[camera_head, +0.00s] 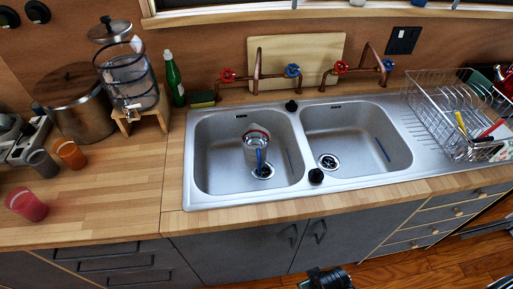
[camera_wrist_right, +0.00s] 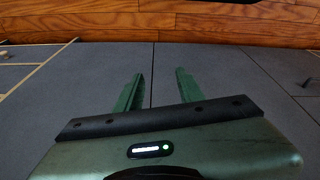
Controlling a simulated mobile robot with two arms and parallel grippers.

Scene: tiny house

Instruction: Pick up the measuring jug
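The measuring jug (camera_head: 256,148) is a clear container with a red rim and a blue mark on its side. It stands in the left sink basin (camera_head: 215,170), over or close to the drain. My right gripper (camera_wrist_right: 157,85) is open and empty in the right wrist view, with its two green fingers apart in front of the grey cabinet doors. A dark gripper part (camera_head: 327,279) shows at the bottom edge of the head view, below the counter front and well away from the jug. My left gripper is not in view.
A wire dish rack (camera_head: 455,115) stands at the right. Copper taps (camera_head: 258,75) rise behind the basins. A green bottle (camera_head: 174,78), a water dispenser (camera_head: 130,78) and several cups stand left. The counter's front left is mostly clear.

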